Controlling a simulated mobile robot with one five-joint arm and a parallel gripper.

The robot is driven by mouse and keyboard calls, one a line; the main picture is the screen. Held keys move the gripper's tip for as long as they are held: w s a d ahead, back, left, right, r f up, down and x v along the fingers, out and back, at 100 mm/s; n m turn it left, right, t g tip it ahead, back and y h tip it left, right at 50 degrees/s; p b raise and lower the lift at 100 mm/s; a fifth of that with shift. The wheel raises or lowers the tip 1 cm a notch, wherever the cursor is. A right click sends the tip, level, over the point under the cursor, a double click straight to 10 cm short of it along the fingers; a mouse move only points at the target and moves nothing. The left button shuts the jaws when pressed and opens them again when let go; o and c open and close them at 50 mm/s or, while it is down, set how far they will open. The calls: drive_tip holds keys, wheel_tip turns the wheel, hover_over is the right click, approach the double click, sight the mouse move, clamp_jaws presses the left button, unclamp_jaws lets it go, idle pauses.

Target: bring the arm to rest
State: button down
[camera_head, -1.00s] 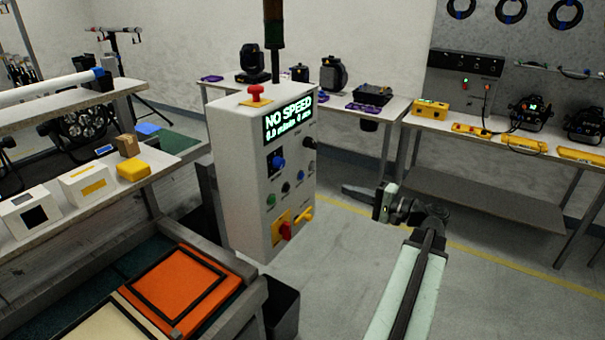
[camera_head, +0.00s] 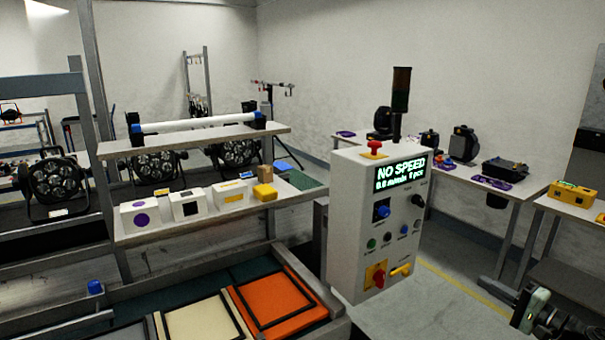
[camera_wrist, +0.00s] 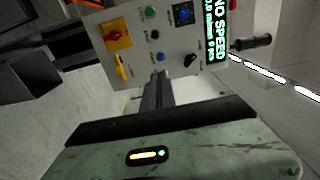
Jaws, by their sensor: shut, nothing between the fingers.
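In the wrist view my gripper (camera_wrist: 160,76) has its dark fingers together with nothing between them. They point toward the white control box (camera_wrist: 150,40), which lies beyond the fingertips; whether there is a gap I cannot tell from this view. In the head view my pale green wrist (camera_head: 538,305) shows at the lower right corner, cut off by the frame's edge. It is to the right of the control box (camera_head: 350,220), with floor visible between them.
An orange panel (camera_head: 278,302) and a cream panel (camera_head: 200,328) lie in a low frame at the front. A shelf (camera_head: 225,140) with small boxes stands left. A back bench (camera_head: 470,175) carries stage lamps. Grey floor (camera_head: 432,310) shows right of the control box.

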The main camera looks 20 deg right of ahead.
drive_tip(key=w+a+n+g+y+p, duration=0.1)
drive_tip(key=w+a+n+g+y, duration=0.1)
drive_tip(key=w+a, duration=0.6)
drive_tip(key=w+a+n+g+y+p, duration=0.1)
drive_tip(key=w+a+n+g+y, duration=0.2)
drive_tip(key=a, duration=0.9)
drive_tip(key=w+a+n+g+y+p, duration=0.1)
drive_tip(key=w+a+n+g+y, duration=0.1)
drive_tip(key=w+a, duration=0.65)
drive_tip(key=s+a+f+n+g+h+p, duration=0.1)
drive_tip(key=a+f+n+g, duration=0.2)
drive_tip(key=a, duration=0.7)
drive_tip(key=s+a+f+n+g+h+p, duration=0.1)
drive_tip(key=s+a+f+g, duration=0.15)
drive_tip(key=a+f, duration=0.45)
drive_tip(key=s+a+f+n+g+h+p, duration=0.1)
drive_tip(key=a+f+n+g+h, duration=0.2)
drive_tip(key=a, duration=0.9)
drive_tip(key=s+d+f+g+h, duration=0.1)
drive_tip(key=d+f+h, duration=0.1)
drive_tip(key=d+h, duration=0.1)
drive_tip(key=s+d+f+n+g+h, duration=0.1)
drive_tip(key=d+f+h, duration=0.2)
drive_tip(key=d, duration=0.3)
drive_tip(key=shift+s+d+h, duration=0.25)
drive_tip(key=shift+s+h, duration=0.05)
